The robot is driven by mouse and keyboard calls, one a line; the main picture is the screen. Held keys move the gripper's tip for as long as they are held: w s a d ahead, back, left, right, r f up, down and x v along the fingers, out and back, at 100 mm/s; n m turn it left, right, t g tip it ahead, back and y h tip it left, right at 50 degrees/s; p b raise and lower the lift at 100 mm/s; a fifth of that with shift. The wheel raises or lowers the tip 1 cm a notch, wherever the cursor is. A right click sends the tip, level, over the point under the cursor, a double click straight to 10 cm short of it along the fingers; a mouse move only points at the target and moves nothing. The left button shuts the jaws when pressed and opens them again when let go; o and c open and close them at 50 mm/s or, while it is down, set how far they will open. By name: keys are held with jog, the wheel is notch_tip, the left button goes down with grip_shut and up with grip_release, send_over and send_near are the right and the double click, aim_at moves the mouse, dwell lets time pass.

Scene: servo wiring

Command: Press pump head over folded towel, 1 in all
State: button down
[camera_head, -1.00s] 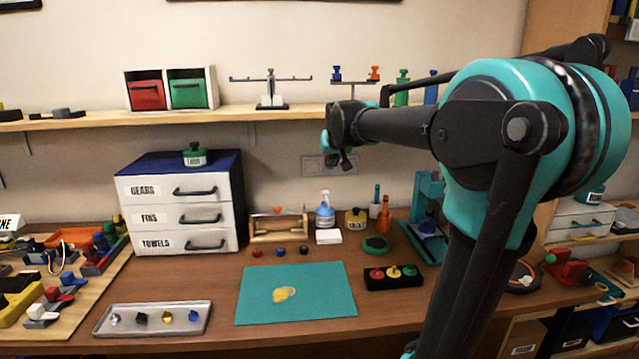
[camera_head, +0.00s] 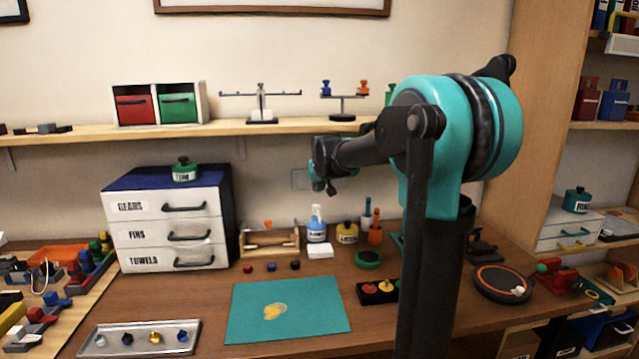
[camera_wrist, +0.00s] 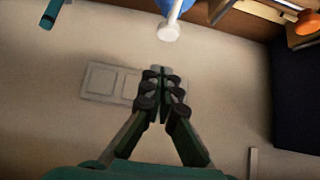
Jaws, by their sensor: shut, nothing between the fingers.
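The pump bottle (camera_head: 316,232) is blue with a white pump head (camera_head: 316,211) and stands upright at the back of the workbench. The folded towel (camera_head: 320,251) is a small white block lying just in front of it. My gripper (camera_head: 325,188) is in the air above the pump head, apart from it. In the wrist view my gripper (camera_wrist: 163,75) has its fingers together with nothing between them. A blue thing with a white end (camera_wrist: 168,30), which looks like the pump bottle, shows at the top of that view, beyond the fingertips.
A drawer cabinet (camera_head: 168,232) is farther left. The shelf (camera_head: 230,128) runs above. A teal mat (camera_head: 300,325) lies in front.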

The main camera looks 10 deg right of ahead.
aim_at(318, 210)
jog(key=f, duration=0.2)
jog(key=w+f, duration=0.1)
jog(key=shift+f, duration=1.1)
